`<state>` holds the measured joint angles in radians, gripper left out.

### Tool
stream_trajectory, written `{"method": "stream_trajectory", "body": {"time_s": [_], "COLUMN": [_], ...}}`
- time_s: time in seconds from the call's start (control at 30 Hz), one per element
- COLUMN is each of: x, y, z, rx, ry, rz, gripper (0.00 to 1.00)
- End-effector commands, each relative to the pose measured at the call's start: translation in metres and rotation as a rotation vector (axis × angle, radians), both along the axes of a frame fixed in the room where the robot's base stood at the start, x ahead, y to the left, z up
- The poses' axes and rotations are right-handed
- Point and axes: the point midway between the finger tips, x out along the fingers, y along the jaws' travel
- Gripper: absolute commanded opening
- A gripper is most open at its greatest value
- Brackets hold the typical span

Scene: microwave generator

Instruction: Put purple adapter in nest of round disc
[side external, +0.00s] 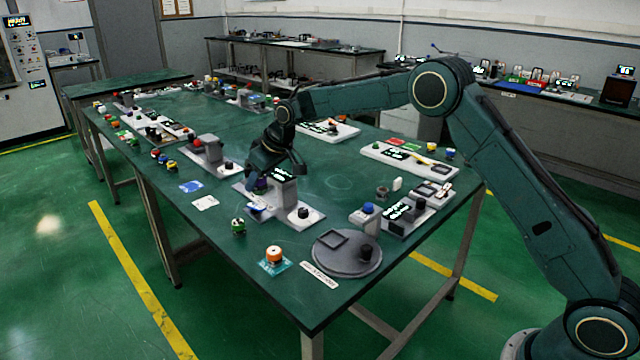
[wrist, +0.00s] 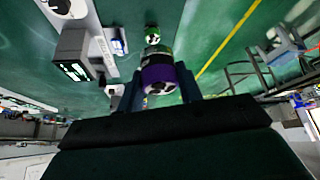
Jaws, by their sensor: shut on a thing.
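The purple adapter (wrist: 158,78) sits between the two fingers of my gripper (wrist: 160,95) in the wrist view, and the gripper is shut on it. In the side view my gripper (side external: 262,178) is beside a grey block device (side external: 284,186), and the adapter shows only as a small purple patch (side external: 261,184) between the fingers. The round disc (side external: 347,254) lies flat near the table's front corner. It has a square-framed nest (side external: 333,239) at its left and a black knob (side external: 366,251) at its right. The nest looks empty.
An orange-topped button (side external: 273,255) on a teal plate and a white label (side external: 319,275) lie left of the disc. A module with a blue knob (side external: 368,208) stands behind it. A small green part (side external: 238,227) is near the left edge.

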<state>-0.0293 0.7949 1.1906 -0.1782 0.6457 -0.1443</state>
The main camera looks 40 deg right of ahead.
Motion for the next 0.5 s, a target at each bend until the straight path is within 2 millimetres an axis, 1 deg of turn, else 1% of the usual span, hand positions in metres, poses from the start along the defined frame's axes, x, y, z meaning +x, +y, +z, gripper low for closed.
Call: {"method": "stream_trajectory", "body": {"time_s": [0.03,0.27,0.5], "x": [-0.007,-0.035,-0.070], "y": [-0.001,-0.010,-0.020], "z": [-0.002,-0.016,-0.029], "rx": [0.000,0.000,0.000], "ry": [0.001,0.001,0.000], "rz": [-0.014,-0.076,-0.140], "gripper": [0.09,0.09,0.09]}}
